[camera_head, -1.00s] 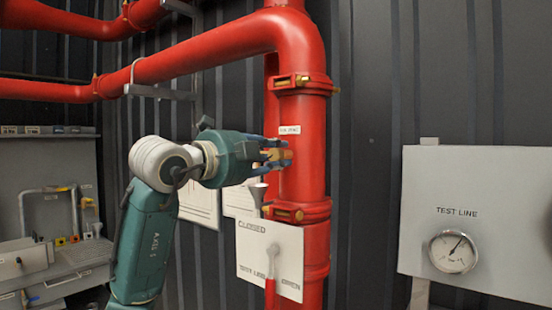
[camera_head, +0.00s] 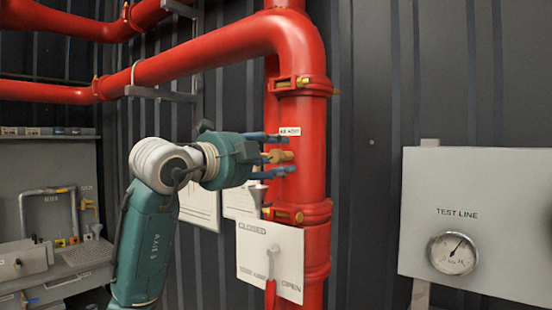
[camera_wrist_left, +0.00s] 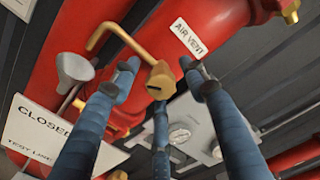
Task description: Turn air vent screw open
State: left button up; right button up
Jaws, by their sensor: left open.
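The brass air vent screw (camera_head: 280,156) sticks out of the left side of the vertical red pipe (camera_head: 302,120), just below a white AIR VENT label (camera_head: 289,131). In the left wrist view the screw (camera_wrist_left: 160,80) shows a dark slot in its end, and the label (camera_wrist_left: 188,38) is to its right. My left gripper (camera_head: 284,155) is open, with its blue fingers spread around the screw, above and below it. In the left wrist view the gripper (camera_wrist_left: 160,88) has its fingers apart from the screw head on the left and right; I cannot tell whether the lower finger touches it.
A bent brass tube (camera_wrist_left: 108,32) and a grey funnel (camera_wrist_left: 75,68) are close to the fingers. Below is a CLOSED/OPEN plate (camera_head: 252,262) with a red-handled lever (camera_head: 270,292). A TEST LINE panel (camera_head: 500,190) with a gauge (camera_head: 452,252) stands at right.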

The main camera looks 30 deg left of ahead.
pick_arm(q)
jog(key=s+a, duration=0.1)
jog(key=s, duration=1.1)
